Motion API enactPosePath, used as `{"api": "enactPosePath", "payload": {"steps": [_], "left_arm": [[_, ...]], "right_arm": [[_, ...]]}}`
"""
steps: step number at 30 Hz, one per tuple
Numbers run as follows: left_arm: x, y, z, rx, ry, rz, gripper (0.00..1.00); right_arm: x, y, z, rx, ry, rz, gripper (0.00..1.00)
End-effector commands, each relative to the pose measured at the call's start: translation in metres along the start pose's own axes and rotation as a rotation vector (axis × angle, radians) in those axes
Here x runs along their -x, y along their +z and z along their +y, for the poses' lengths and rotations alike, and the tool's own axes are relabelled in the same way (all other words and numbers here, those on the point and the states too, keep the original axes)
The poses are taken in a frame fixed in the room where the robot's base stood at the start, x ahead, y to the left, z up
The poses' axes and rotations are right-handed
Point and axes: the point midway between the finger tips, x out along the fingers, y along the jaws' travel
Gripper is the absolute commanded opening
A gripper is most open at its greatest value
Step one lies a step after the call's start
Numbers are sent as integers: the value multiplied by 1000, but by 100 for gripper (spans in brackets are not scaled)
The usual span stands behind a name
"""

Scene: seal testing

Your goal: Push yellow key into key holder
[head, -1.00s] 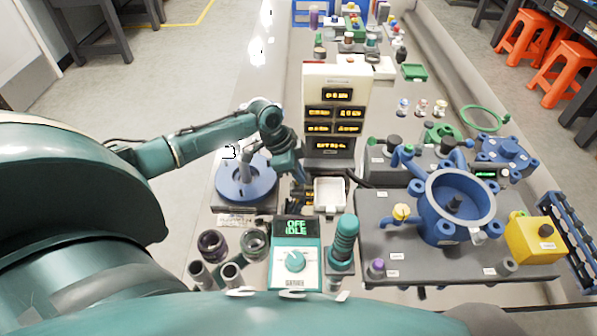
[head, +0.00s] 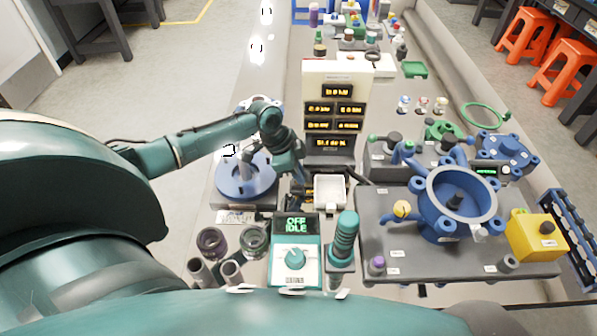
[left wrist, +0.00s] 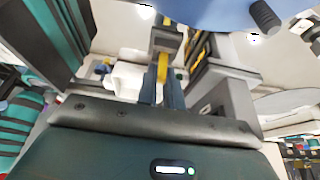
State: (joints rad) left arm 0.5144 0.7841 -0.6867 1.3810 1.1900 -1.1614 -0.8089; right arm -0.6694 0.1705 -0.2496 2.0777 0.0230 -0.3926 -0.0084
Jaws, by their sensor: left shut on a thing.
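My left gripper (head: 298,190) is low between the blue round stand and the white tray, in front of the display tower. The left wrist view shows its two dark fingers (left wrist: 162,82) shut on a narrow yellow piece, which looks like the yellow key (left wrist: 163,66). A grey block (left wrist: 165,40) lies just beyond the key's far end; it may be the key holder, but I cannot tell whether the key is inside it. In the head view the key is mostly hidden by my gripper. My right gripper is not in view.
The display tower (head: 333,100) stands behind my gripper. The blue round stand (head: 245,178) is on its left and the white tray (head: 329,190) on its right. A teal control box (head: 295,262) reading "OFF IDLE" is in front. A grey equipment plate (head: 385,235) fills the right.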

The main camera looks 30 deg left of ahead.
Motion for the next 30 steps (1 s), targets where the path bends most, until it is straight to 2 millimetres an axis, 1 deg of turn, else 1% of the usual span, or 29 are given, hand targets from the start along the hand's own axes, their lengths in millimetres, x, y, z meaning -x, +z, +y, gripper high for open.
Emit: {"api": "enactPosePath", "payload": {"steps": [11, 12, 21, 26, 30], "left_arm": [[-6, 2, 1, -1, 2, 1, 0], [-6, 2, 1, -1, 2, 1, 9], [-5, 2, 1, 0, 2, 0, 34], [-5, 2, 0, 0, 1, 0, 34], [-3, 1, 0, 0, 1, 0, 34]], "right_arm": [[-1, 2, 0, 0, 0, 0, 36], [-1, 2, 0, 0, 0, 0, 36], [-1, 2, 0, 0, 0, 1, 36], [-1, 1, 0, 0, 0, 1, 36], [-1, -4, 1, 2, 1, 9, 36]]}}
